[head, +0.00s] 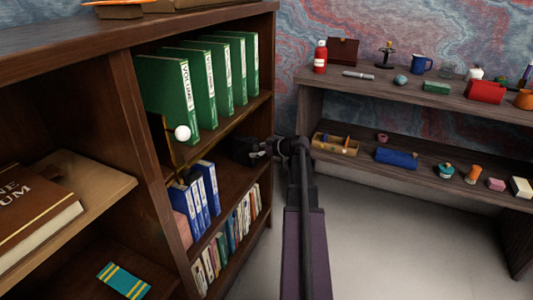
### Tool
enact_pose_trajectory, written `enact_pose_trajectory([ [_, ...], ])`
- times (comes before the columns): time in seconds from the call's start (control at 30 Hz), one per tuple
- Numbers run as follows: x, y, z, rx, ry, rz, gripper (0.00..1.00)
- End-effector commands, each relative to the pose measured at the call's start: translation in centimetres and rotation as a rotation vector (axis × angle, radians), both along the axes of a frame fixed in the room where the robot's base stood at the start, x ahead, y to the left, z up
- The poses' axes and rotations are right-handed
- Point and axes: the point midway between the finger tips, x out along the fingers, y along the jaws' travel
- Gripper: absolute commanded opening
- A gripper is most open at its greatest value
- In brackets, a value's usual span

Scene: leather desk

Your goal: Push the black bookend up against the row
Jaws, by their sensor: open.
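My gripper (258,150) reaches from the right into the middle shelf of the brown bookcase, behind the blue row. It is dark, open and seen small. No black bookend can be made out surely; dark shapes around my gripper merge with the shelf's shadow. A row of blue books (207,188) with white labels stands on the middle shelf, with a pinkish book (185,208) at its near end. A row of green volumes (205,82) stands above, apart from each other. A white ball (182,133) and a brownish upright plate (160,140) are at its near end.
The bookcase's upright (150,150) divides it from a left bay with a brown book (35,210) and a teal striped item (123,280). Mixed books (228,240) fill the lowest shelf. A shelf unit (425,100) with small items stands right. Floor between is clear.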

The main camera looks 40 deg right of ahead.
Motion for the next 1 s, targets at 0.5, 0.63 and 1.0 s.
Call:
enact_pose_trajectory([
  [0.5,3.3,1.1,-1.5,-0.001,0.001,-0.002,1.0],
  [0.63,3.4,1.1,-1.5,-0.001,0.0,-0.002,1.0],
  [1.0,3.3,1.1,-1.5,-0.001,0.0,-0.002,0.32],
])
